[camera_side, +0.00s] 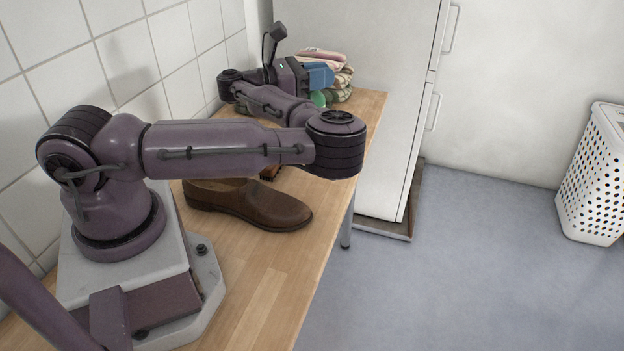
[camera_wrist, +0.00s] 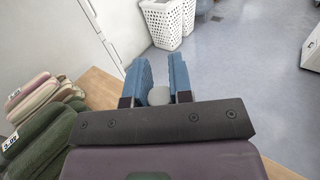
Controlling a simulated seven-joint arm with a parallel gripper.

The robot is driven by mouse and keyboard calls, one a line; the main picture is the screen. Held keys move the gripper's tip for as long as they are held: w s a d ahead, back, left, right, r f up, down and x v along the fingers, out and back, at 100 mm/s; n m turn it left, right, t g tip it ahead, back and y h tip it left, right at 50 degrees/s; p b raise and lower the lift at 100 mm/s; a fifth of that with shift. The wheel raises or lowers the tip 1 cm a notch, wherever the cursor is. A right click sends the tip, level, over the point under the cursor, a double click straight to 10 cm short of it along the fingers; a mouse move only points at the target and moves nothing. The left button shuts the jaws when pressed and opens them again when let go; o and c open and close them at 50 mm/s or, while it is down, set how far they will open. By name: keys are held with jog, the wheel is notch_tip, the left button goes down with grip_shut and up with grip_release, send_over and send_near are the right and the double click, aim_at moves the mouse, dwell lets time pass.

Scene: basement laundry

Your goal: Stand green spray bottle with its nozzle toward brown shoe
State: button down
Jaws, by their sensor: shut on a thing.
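The brown shoe (camera_side: 250,200) lies on the wooden table in the side view, partly behind my arm, with its toe to the right. My gripper (camera_side: 320,76) is at the far end of the table, by the folded cloths. Its blue fingers also show in the wrist view (camera_wrist: 158,75), shut on a rounded grey part (camera_wrist: 158,96). A small patch of the green spray bottle (camera_side: 318,99) shows just below the fingers in the side view. Most of the bottle is hidden, so its nozzle direction and whether it touches the table cannot be told.
A stack of folded cloths (camera_side: 342,82) stands close beside my gripper. A small brown object (camera_side: 270,172) is mostly hidden behind my arm. The tiled wall lines the table's left; a white cabinet (camera_side: 400,150) stands behind. The table's front right (camera_side: 280,290) is bare.

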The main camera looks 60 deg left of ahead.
notch_tip(320, 180, down, 10)
dwell(0.5)
jog(key=shift+f, duration=0.15)
jog(key=c, duration=1)
grip_release()
